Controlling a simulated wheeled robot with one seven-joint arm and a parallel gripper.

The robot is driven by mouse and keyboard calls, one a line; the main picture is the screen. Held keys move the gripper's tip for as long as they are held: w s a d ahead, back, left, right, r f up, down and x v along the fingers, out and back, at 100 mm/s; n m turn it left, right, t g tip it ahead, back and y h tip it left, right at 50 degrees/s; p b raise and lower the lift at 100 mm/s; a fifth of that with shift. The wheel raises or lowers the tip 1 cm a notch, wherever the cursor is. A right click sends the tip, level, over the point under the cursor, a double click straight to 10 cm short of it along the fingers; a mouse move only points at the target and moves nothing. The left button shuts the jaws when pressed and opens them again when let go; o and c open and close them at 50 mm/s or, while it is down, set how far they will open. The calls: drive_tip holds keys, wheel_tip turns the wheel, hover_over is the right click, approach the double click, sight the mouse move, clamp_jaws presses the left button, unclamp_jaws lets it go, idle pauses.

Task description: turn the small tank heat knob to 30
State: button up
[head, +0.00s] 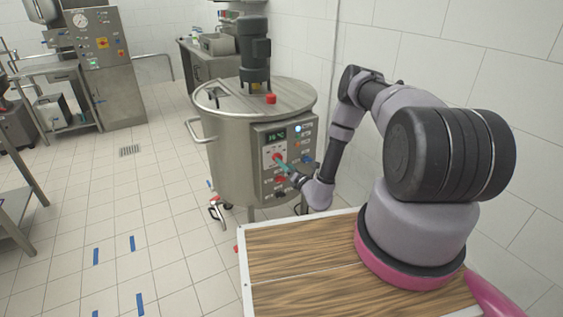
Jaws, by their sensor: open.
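The small steel tank (230,165) stands in the middle of the head view, with a round lid and a motor on top. Its control panel (268,181) faces me and carries a green-lit display (275,135), too small to read surely. A red knob (277,156) sits below the display. My gripper (282,163) is open, with its teal fingertips at or just in front of this knob. I cannot tell whether they touch it or are around it. The fingers partly hide the panel there, and the knob's scale cannot be read.
Several other knobs and buttons, including a red one (280,179), sit close by on the panel. A tank side handle (195,130) sticks out at left. A white wall is close behind my arm at right. The tiled floor (150,210) at left is mostly clear.

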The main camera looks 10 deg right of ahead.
drive_tip(key=v, duration=0.6)
drive_tip(key=a+r+n+g+y, duration=0.3)
drive_tip(key=r+n+y, duration=0.15)
drive_tip(key=r, duration=0.45)
drive_tip(key=w+a+r+n+g+y, duration=0.1)
drive_tip(key=a+r+n+g+y, duration=0.25)
drive_tip(key=r, duration=0.55)
drive_tip(key=a+r+n+g+y, duration=0.2)
drive_tip(key=a+r+n+y, duration=0.15)
drive_tip(key=r+n, duration=0.35)
drive_tip(key=s+a+r+n+g, duration=0.3)
drive_tip(key=s+r+n+g, duration=0.3)
drive_tip(key=r, duration=0.5)
drive_tip(key=s+d+r+n+g+h, duration=0.35)
drive_tip(key=s+r+n+h, duration=0.35)
drive_tip(key=s+r+n, duration=0.5)
drive_tip(key=s+d+r+n+t+h, duration=0.3)
drive_tip(key=s+d+r+t+h, duration=0.5)
drive_tip(key=s+d, duration=0.3)
drive_tip(key=shift+s+d, duration=0.3)
drive_tip(key=shift+s, duration=0.6)
